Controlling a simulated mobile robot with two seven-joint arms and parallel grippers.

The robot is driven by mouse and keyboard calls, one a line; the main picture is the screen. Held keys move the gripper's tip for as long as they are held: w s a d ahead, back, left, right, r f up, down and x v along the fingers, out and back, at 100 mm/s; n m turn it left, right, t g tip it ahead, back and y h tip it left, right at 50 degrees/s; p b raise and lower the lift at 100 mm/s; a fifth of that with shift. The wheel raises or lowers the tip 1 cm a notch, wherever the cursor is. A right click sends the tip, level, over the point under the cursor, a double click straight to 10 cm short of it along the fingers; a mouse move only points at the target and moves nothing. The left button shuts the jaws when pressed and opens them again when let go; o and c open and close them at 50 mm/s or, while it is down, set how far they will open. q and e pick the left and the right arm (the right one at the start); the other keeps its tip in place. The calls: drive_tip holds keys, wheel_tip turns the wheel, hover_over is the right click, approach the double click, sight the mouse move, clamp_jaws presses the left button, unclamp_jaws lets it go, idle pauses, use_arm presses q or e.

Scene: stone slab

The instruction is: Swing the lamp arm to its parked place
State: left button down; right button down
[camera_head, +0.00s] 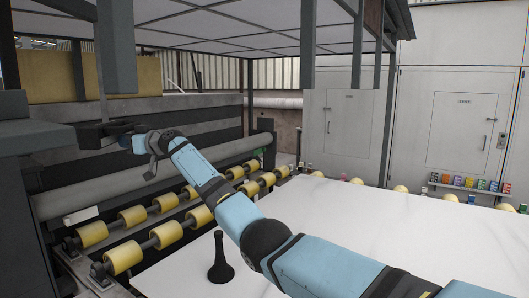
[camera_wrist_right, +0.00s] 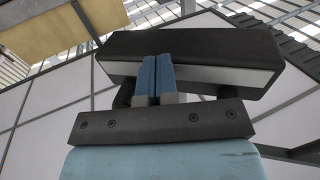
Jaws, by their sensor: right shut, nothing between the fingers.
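A dark bar with a pale strip along its lower side, which looks like the lamp's head (camera_wrist_right: 225,62), lies across the right wrist view just beyond my fingers. In the head view a dark part that looks like the same piece (camera_head: 92,132) sticks out from the grey machine at left. My right gripper (camera_head: 126,141) is at the end of the blue arm, beside that part. In the right wrist view its blue fingertips (camera_wrist_right: 155,60) are together, empty, and overlap the bar; I cannot tell whether they touch it. My left gripper is not in view.
A white stone slab (camera_head: 400,225) lies under my right arm, with a dark flared stand (camera_head: 220,265) on it. Yellow rollers (camera_head: 125,258) line the slab's left side. A grey column (camera_head: 115,45) hangs above the gripper. Grey cabinets (camera_head: 455,125) stand behind.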

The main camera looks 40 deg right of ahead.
idle(0.3)
drive_tip(key=b+v, duration=0.2)
drive_tip(key=v, duration=1.1)
drive_tip(key=shift+s+d, duration=0.2)
drive_tip(key=shift+s, duration=0.15)
